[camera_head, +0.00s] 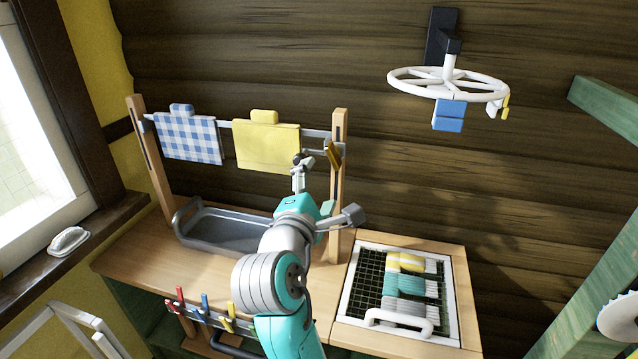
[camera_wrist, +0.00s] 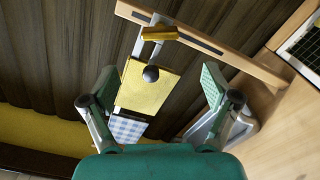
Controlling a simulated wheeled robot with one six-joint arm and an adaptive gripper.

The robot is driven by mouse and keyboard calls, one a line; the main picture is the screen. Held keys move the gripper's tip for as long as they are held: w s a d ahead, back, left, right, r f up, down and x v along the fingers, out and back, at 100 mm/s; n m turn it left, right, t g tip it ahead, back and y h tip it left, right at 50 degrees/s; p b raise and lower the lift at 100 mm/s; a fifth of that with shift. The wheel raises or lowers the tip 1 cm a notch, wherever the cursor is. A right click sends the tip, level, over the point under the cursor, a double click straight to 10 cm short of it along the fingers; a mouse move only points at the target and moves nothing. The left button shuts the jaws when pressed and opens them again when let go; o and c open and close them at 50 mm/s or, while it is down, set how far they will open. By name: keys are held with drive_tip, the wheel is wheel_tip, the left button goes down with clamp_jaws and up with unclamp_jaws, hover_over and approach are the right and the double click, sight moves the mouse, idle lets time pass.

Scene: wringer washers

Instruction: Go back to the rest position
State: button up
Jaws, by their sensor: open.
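My gripper (camera_wrist: 160,100) is open, its two fingers spread wide with nothing between the pads. In the head view my arm reaches up from the bottom and partly hides the gripper, which is in front of the right post of the drying rack. The yellow cloth (camera_head: 266,148) hangs on the rack's bar, just left of and beyond my gripper. It also shows between the fingers in the wrist view (camera_wrist: 147,90). The blue checked cloth (camera_head: 189,137) hangs further left on the same bar. A crank with a dark knob (camera_wrist: 151,73) and a yellow handle (camera_head: 332,153) is at the bar's right end.
A grey tray (camera_head: 187,238) stands under the cloths. A white-framed mesh rack (camera_head: 350,290) with folded cloths lies on the counter at right. A white wheel (camera_head: 395,83) with a blue block hangs at upper right. Coloured pegs (camera_head: 204,305) line the front edge.

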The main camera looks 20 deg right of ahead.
drive_tip(key=s+d+f+m+y, duration=0.1)
drive_tip(key=s+f+y, duration=0.3)
drive_tip(key=f, duration=0.7)
drive_tip(key=s+d+f+y, duration=0.15)
drive_tip(key=s+f, duration=0.35)
drive_tip(key=f, duration=0.7)
drive_tip(key=s+f+m+y, duration=0.35)
drive_tip(key=s+f, duration=0.55)
drive_tip(key=s, duration=0.6)
drive_tip(key=s+d+r+m, duration=0.1)
drive_tip(key=s+m, duration=0.5)
drive_tip(key=s, duration=0.6)
drive_tip(key=s+d+r+m, duration=0.1)
drive_tip(key=s+m, duration=0.5)
drive_tip(key=s, duration=0.6)
drive_tip(key=shift+s+d+m+g, duration=0.2)
drive_tip(key=shift+d+m+g, duration=0.1)
drive_tip(key=shift+m+g, duration=0.1)
